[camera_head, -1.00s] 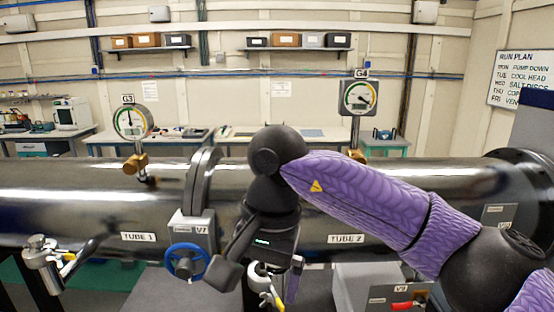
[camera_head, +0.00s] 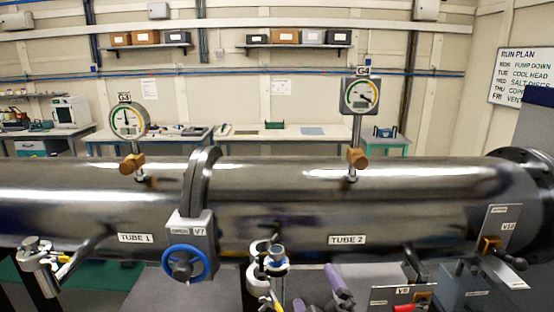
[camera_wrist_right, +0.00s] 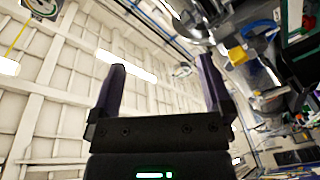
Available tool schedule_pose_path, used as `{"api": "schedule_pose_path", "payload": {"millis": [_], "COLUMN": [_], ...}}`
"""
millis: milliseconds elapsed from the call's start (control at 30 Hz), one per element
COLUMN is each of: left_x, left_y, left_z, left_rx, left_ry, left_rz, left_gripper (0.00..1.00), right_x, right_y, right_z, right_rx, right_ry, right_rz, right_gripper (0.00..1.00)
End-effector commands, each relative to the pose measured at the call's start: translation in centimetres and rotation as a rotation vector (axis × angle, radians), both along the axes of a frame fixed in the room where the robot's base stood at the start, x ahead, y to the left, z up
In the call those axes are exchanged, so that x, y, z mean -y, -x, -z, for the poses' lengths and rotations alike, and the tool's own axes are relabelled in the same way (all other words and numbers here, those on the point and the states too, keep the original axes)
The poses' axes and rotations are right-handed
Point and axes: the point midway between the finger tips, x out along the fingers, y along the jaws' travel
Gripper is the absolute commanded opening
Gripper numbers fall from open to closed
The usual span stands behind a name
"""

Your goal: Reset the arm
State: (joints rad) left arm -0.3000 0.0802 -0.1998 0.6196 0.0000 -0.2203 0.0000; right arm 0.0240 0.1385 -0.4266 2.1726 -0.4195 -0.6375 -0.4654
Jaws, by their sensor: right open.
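My right gripper (camera_head: 317,288) shows at the bottom edge of the head view, just right of the metal fitting below the tubes. Its two purple fingers stick up into the picture, and the rest of the hand is cut off. In the right wrist view the gripper (camera_wrist_right: 162,88) has its fingers wide apart with nothing between them, against the pale wall and ceiling. My left gripper is in neither view.
A long steel tube (camera_head: 330,205) crosses the head view. It carries valve V7 with a blue wheel (camera_head: 185,262), gauges G3 (camera_head: 128,120) and G4 (camera_head: 360,97), and a metal fitting (camera_head: 268,262). Valve V9 (camera_head: 400,297) and plate V10 (camera_head: 497,240) are at the right.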

Motion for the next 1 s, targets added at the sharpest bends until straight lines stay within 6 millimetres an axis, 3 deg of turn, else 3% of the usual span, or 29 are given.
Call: {"api": "schedule_pose_path", "payload": {"millis": [33,100,200,300,467,500,600,767,867,1000], "left_x": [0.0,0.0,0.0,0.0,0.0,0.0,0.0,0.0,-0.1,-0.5], "left_y": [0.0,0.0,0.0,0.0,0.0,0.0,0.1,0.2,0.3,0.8], "left_z": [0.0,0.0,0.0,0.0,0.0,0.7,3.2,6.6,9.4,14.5], "left_rx": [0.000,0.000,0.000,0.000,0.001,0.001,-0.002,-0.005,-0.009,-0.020], "left_ry": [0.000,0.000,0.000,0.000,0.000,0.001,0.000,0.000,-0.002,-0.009], "left_rz": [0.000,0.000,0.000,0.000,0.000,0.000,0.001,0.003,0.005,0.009], "left_gripper": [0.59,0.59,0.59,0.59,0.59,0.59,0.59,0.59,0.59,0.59], "right_x": [1.8,3.9,6.0,7.3,8.7,8.8,8.7,8.7,8.8,9.5], "right_y": [1.5,4.1,8.5,13.2,20.9,21.8,20.9,21.2,22.3,26.4], "right_z": [3.5,7.8,12.4,15.5,18.3,19.9,26.0,35.6,42.8,55.2], "right_rx": [-0.183,-0.419,-0.698,-0.930,-1.249,-1.295,-1.307,-1.341,-1.368,-1.424], "right_ry": [-0.100,-0.226,-0.362,-0.462,-0.572,-0.581,-0.567,-0.545,-0.528,-0.492], "right_rz": [0.066,0.162,0.291,0.415,0.611,0.640,0.642,0.651,0.658,0.675], "right_gripper": [1.00,1.00,1.00,1.00,1.00,1.00,1.00,1.00,1.00,1.00]}}
